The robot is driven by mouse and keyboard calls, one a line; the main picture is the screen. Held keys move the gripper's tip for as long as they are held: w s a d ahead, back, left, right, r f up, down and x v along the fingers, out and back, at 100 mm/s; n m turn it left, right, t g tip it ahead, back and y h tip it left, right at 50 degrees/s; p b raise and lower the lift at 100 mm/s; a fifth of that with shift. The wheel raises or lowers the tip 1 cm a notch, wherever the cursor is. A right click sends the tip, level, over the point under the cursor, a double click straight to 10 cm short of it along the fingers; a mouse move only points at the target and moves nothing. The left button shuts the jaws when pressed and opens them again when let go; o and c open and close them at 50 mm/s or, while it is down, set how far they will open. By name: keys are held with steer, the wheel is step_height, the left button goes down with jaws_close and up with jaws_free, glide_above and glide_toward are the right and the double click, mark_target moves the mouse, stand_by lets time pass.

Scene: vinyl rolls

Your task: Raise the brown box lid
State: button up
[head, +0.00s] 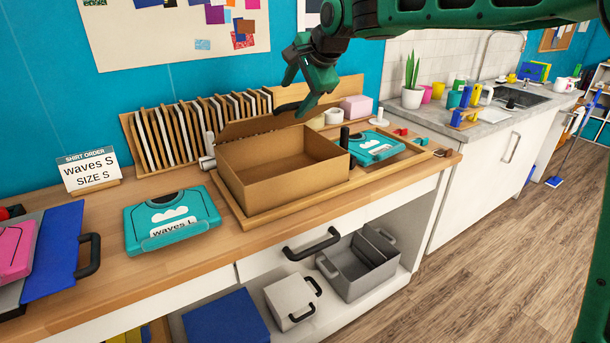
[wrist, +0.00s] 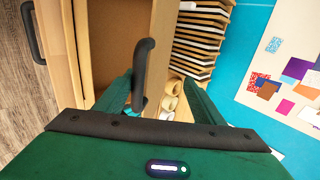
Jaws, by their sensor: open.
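The brown box (head: 265,190) stands open and empty on a wooden tray on the counter. Its lid (head: 250,127) tilts up along the back edge, with a black handle (head: 287,106) near its top. My green gripper (head: 297,97) is above the back of the box, close to the handle. In the wrist view, the black handle (wrist: 146,62) shows between the two spread fingers of my gripper (wrist: 157,85). The fingers look apart, and I cannot tell whether either touches the handle.
A rack of upright panels (head: 190,130) stands behind the box. A teal case (head: 172,220) lies left of it and another teal case (head: 375,146) right. A pink block (head: 356,107) and pale rolls (wrist: 170,97) are close behind.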

steer(key=w+a+r, duration=0.3)
steer(key=w+r, duration=0.1)
steer(key=r, duration=0.2)
steer(key=shift+w+r, duration=0.2)
steer(key=shift+w, duration=0.05)
stand_by(0.9)
stand_by(0.3)
steer(key=w+a+f, duration=0.1)
steer(key=w+a, duration=0.7)
steer(key=w, duration=0.4)
steer(key=shift+w+a+f, duration=0.2)
steer(key=shift+w+a, duration=0.05)
steer(key=shift+w, duration=0.05)
stand_by(1.5)
steer(key=shift+r, duration=0.2)
stand_by(0.3)
steer(key=v, duration=0.9)
steer(key=shift+s+f, duration=0.2)
steer(key=shift+s, duration=0.05)
